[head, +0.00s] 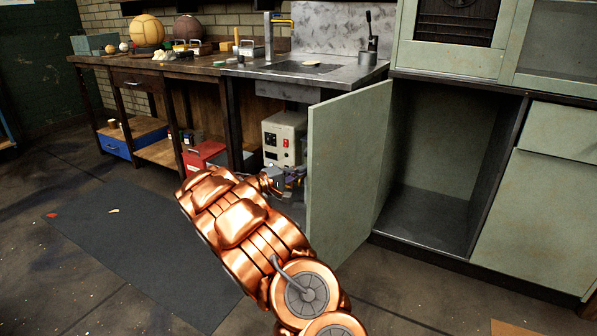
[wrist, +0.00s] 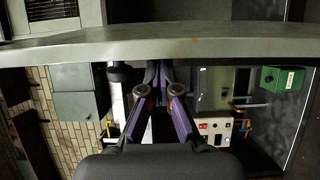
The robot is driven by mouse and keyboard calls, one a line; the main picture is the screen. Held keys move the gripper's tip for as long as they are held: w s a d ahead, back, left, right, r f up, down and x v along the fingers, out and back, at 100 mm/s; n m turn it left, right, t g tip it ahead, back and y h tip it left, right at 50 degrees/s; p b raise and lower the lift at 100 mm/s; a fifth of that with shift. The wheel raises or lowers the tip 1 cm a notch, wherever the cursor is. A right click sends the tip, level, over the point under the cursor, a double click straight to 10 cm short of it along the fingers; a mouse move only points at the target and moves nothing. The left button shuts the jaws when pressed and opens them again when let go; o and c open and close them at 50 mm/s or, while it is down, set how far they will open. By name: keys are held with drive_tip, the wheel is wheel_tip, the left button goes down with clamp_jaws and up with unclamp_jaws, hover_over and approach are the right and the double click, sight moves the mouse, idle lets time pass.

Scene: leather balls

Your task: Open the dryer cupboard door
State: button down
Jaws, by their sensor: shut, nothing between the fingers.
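The dryer cupboard door (head: 347,165) is a plain pale green panel. It stands swung wide out from the cupboard (head: 440,150), whose dark, empty inside is in full view. My gripper (head: 293,177) is on the left side of the door, low down, partly hidden by the door's edge. In the wrist view the door (wrist: 220,38) crosses the top as a pale band. The purple fingers of my gripper (wrist: 165,68) are together and empty, their tips just below that band. I cannot tell whether they touch the door. No handle is visible.
A workbench (head: 190,70) with balls and a metal sink (head: 300,68) stands behind. A grey control box (head: 284,138) and a red box (head: 203,157) are below it. A dark mat (head: 135,240) lies on the floor at left. Floor in front of the cupboard is clear.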

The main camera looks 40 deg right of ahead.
sight(310, 175)
drive_tip(key=shift+s, duration=0.1)
idle(0.3)
drive_tip(key=s+t+b, duration=0.1)
drive_tip(key=s+b, duration=0.2)
drive_tip(key=shift+s+d+n, duration=0.1)
drive_tip(key=shift+n, duration=0.3)
drive_tip(key=shift+t, duration=0.3)
drive_tip(key=s+b, duration=0.1)
drive_tip(key=s, duration=0.2)
drive_tip(key=s+d+b, duration=0.1)
drive_tip(key=s, duration=0.1)
drive_tip(key=shift+s+b, duration=0.3)
drive_tip(key=shift+b, duration=0.05)
drive_tip(key=shift+w+a+p, duration=0.25)
drive_tip(key=shift+w+a, duration=0.05)
drive_tip(key=shift+w, duration=0.6)
drive_tip(key=shift+w+a+p, duration=0.25)
drive_tip(key=shift+w+a, duration=0.05)
drive_tip(key=shift+w, duration=0.55)
drive_tip(key=shift+w+a, duration=0.25)
drive_tip(key=shift+a, duration=0.05)
drive_tip(key=s+a+p, duration=0.1)
drive_tip(key=a+p, duration=0.1)
drive_tip(key=a, duration=0.7)
drive_tip(key=shift+a+p, duration=0.25)
drive_tip(key=shift+p, duration=0.1)
